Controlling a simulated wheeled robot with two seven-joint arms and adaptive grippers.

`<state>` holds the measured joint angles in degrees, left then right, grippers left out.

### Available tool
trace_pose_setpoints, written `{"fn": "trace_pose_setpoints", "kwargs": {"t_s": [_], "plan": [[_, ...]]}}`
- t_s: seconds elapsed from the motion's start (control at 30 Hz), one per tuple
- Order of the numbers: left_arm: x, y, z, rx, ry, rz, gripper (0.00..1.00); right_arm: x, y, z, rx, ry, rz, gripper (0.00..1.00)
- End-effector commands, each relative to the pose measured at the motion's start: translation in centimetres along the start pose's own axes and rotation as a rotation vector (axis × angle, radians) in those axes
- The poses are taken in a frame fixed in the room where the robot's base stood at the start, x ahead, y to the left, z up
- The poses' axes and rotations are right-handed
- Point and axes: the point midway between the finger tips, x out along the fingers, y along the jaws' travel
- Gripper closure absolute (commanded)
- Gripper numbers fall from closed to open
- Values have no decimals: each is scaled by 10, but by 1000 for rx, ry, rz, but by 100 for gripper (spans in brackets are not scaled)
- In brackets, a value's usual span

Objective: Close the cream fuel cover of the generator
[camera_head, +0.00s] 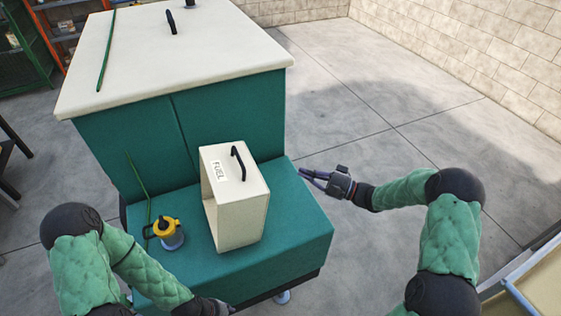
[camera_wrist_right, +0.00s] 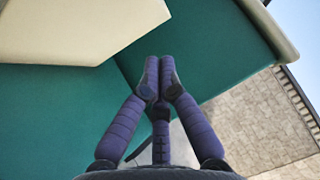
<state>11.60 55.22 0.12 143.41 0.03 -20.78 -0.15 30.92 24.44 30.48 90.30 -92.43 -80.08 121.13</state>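The generator (camera_head: 120,160) is teal with a cream top. Its cream fuel cover (camera_head: 240,211) is a hollow box, marked FUEL, with a black handle (camera_head: 238,163). It stands on the teal ledge with its hollow side facing left, beside the yellow and grey filler (camera_head: 168,232), which is uncovered. My right gripper (camera_head: 306,173) is to the right of the cover, apart from it, beside the generator's edge. In the right wrist view its fingers (camera_wrist_right: 159,78) are together with nothing seen between them. My left gripper (camera_head: 215,307) is at the bottom edge, mostly cut off.
A green rod (camera_head: 106,52) lies on the cream top, and a thin green rod (camera_head: 140,175) leans near the filler. Shelves (camera_head: 60,22) stand at the back left. Open floor (camera_head: 370,120) lies to the right, before a block wall (camera_head: 470,45). A yellowish edge (camera_head: 535,285) is at lower right.

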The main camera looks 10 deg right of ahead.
Motion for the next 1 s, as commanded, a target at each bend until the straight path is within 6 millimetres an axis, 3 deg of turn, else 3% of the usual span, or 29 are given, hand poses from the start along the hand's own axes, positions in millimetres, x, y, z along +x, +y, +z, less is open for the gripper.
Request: {"fn": "trace_pose_setpoints", "kwargs": {"t_s": [0.57, 0.7, 1.0], "plan": [[22, -8, 0, 0, -1, 0, 60, 99, 2, 1, -1, -3, 0, 100], [27, -10, -1, 0, -1, 0, 60, 112, 2, 16, -1, -2, 0, 100], [30, -11, -1, 0, -1, 0, 60, 124, 1, 28, 0, 0, 0, 100]]}}
